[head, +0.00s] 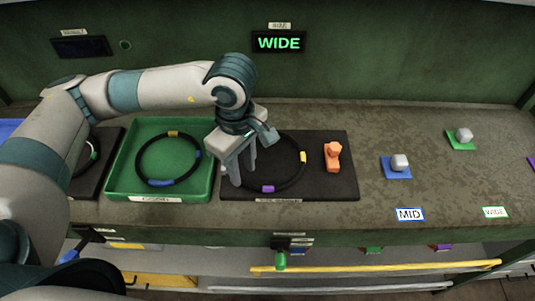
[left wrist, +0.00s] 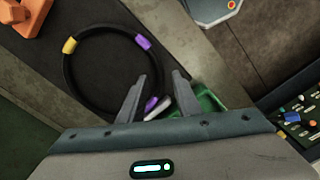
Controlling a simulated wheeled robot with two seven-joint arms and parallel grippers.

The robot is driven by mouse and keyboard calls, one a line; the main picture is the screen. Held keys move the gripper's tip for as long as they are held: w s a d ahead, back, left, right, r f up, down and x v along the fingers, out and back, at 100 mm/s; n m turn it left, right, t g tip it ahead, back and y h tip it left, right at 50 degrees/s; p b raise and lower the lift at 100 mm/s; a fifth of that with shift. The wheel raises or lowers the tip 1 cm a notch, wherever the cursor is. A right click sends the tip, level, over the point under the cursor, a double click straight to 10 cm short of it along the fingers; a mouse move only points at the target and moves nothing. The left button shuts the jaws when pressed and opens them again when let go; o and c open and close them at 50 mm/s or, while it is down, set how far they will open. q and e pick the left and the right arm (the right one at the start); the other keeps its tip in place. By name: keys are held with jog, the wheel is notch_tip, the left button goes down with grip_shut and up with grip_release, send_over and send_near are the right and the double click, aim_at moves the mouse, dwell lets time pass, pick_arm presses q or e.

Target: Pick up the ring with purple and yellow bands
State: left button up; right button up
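The black ring with purple and yellow bands (head: 303,157) lies flat on a dark mat (head: 342,185), just right of the green tray. It also shows in the left wrist view (left wrist: 69,45), with a yellow band and a purple band in plain sight. My left gripper (head: 246,168) is over the ring's left side and hides part of it. In the left wrist view its two fingers (left wrist: 161,76) are spread apart, with a purple patch and a white strip visible between them. Contact with the ring cannot be told. My right gripper is not in view.
A green tray (head: 112,183) holds another black ring (head: 137,163) with yellow and blue bands. An orange piece (head: 332,156) stands on the mat right of the ring. Grey blocks (head: 399,162) sit on coloured pads farther right. A wall display (head: 278,42) reads WIDE.

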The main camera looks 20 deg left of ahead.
aim_at(244, 181)
pick_arm(q)
jog(key=shift+f+p, duration=0.65)
jog(key=shift+f, duration=1)
grip_shut()
